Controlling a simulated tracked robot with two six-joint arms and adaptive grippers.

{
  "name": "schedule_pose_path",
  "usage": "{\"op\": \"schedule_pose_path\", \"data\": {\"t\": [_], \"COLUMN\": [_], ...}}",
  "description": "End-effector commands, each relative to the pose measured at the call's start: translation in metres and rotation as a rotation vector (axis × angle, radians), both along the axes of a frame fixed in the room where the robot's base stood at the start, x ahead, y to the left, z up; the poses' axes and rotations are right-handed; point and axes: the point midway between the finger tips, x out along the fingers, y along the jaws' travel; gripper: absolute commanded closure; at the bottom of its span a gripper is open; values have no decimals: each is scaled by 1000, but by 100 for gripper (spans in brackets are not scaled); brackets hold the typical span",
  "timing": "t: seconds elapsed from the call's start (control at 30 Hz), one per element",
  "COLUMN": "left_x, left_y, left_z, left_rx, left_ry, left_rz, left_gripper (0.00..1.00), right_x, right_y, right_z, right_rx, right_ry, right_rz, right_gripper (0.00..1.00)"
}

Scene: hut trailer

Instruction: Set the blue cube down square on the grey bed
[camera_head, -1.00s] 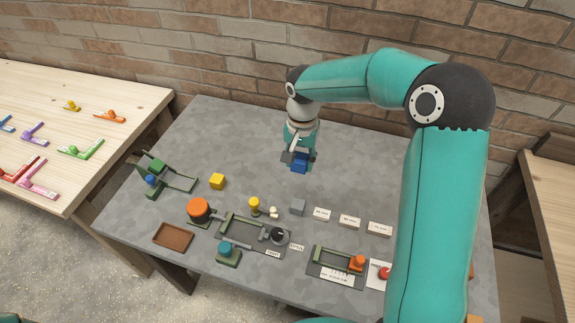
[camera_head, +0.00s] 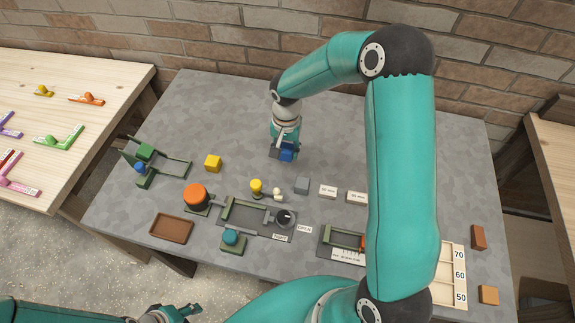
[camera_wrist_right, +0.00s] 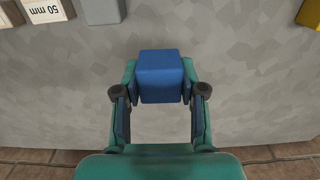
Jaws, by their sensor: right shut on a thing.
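The blue cube (camera_head: 287,152) is held in my right gripper (camera_head: 284,148), over the back middle of the grey table. In the right wrist view the cube (camera_wrist_right: 160,76) sits between the two fingers (camera_wrist_right: 160,88), which are shut on it. I cannot tell the gap between cube and table. A dark grey bed (camera_head: 248,212) with green rails lies nearer me, below and left of the cube, with a dark round knob (camera_head: 285,218) at its right end. My left gripper (camera_head: 177,312) shows at the bottom edge; its opening is unclear.
An orange-topped knob (camera_head: 196,196) and brown tray (camera_head: 172,228) lie left. White labelled blocks (camera_head: 328,191) are right of the grey cube. Bare tabletop surrounds the held cube.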

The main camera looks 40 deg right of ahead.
Motion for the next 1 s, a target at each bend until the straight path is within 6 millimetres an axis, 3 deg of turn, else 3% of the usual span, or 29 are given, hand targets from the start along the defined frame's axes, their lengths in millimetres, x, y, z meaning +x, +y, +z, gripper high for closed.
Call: {"op": "schedule_pose_path", "data": {"t": [0.27,0.53,0.97,1.0], "left_x": [0,0,0,0], "left_y": [0,0,0,0], "left_z": [-12,-34,-37,-36], "left_rx": [0,0,0,0], "left_ry": [-1,-1,-1,-1], "left_rz": [0,0,0,0], "left_gripper": [60,60,60,60], "right_x": [0,0,1,1], "right_y": [1,1,1,1], "right_z": [-22,-65,-70,-68], "right_rx": [1,0,0,0], "right_ry": [1,1,-1,-1], "right_rz": [1,2,2,1], "right_gripper": [83,83,83,53]}}
